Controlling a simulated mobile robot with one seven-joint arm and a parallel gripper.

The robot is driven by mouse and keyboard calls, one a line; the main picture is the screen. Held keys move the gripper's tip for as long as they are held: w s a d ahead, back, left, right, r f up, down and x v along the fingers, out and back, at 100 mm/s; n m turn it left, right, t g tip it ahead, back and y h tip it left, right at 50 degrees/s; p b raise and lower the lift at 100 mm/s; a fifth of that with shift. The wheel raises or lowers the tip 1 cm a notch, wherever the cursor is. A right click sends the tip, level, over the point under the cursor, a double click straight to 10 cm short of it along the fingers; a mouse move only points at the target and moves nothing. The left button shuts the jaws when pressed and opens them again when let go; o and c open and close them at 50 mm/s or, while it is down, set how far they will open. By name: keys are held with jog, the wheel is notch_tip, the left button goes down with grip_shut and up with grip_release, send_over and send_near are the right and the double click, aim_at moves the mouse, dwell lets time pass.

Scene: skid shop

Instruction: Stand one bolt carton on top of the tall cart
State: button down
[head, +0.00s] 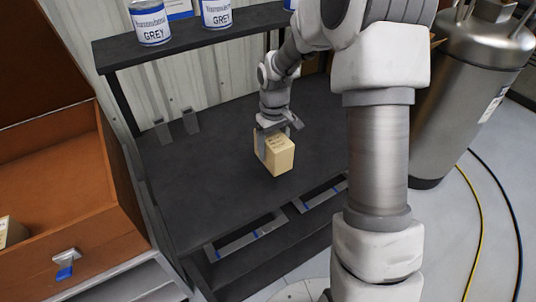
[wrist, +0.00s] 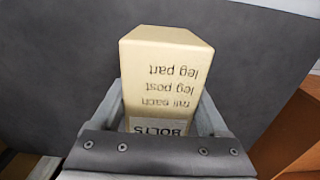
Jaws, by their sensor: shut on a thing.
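A cream bolt carton (head: 277,155) with dark print is between the fingers of my gripper (head: 274,131), over the dark bench top in the head view. I cannot tell whether its base touches the surface. In the wrist view the carton (wrist: 165,75) shows "BOLTS" lettering upside down, with a finger of my gripper (wrist: 162,108) on each side. Part of another cream carton (head: 12,232) shows at the left edge, inside an orange-brown open box. Which piece is the tall cart is not clear from these frames.
The dark bench (head: 215,165) has an upper shelf (head: 190,45) with paint cans (head: 150,22). The orange-brown box (head: 60,240) with a latch stands left. A steel tank (head: 455,90) stands right, with yellow and black hoses on the floor. The bench top around the carton is mostly clear.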

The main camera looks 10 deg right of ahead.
jog(key=w+f, duration=0.1)
jog(key=w+a+f, duration=0.1)
jog(key=shift+w, duration=0.35)
jog(key=shift+f, duration=1.8)
jog(key=shift+f, duration=0.2)
grip_release()
